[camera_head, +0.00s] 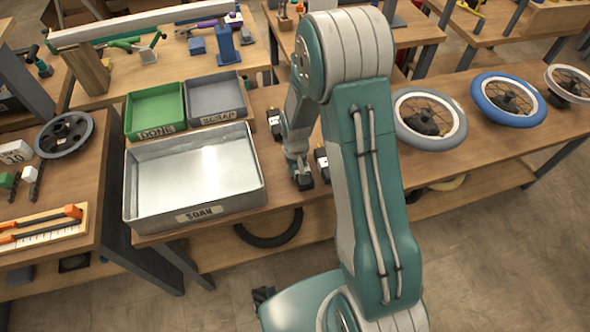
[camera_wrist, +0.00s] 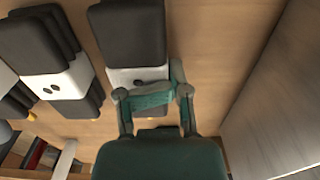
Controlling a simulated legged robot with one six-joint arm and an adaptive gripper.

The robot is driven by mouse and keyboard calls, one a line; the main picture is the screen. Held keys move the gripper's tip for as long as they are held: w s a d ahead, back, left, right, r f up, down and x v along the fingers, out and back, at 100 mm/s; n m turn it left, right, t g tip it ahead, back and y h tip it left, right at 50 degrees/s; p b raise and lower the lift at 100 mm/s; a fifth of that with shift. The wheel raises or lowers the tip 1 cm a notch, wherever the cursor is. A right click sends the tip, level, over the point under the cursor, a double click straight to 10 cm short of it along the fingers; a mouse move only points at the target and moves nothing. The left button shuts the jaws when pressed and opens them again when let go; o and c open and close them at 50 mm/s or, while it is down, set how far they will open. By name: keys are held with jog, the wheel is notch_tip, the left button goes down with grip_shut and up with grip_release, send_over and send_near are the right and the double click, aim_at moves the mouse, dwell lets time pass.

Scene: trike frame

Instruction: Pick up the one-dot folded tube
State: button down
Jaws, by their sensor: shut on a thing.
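A folded tube (camera_wrist: 127,35), dark grey with a white band, lies in front of my gripper (camera_wrist: 153,97) in the wrist view. One dark dot shows on its band; my fingers cover part of the band. My gripper is shut on this tube, low at the bench top. In the head view my gripper (camera_head: 298,168) is at the bench, beside the tray, with a dark tube end under it. A second folded tube (camera_wrist: 40,40), with two dots on its white band, lies to the left in the wrist view.
A metal SOAK tray (camera_head: 195,212) stands close to the left of my gripper, its wall (camera_wrist: 285,90) on the right in the wrist view. Green DONE (camera_head: 155,132) and grey SCRAP (camera_head: 217,116) bins stand behind it. Wheels (camera_head: 430,117) lie to the right.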

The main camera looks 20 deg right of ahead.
jog(key=shift+a+r, duration=0.1)
jog(key=shift+r, duration=0.3)
notch_tip(320, 180, up, 3)
jog(key=shift+a+f, duration=0.15)
jog(key=s+r, duration=0.1)
jog(key=r, duration=0.1)
jog(key=s+d+r, duration=0.1)
jog(key=s+r, duration=0.1)
jog(key=s+d+r, duration=0.1)
jog(key=s+r, duration=0.1)
jog(key=s+d+r, duration=0.3)
jog(key=s, duration=0.5)
jog(key=shift+r, duration=0.2)
jog(key=shift+c, duration=1.4)
grip_release()
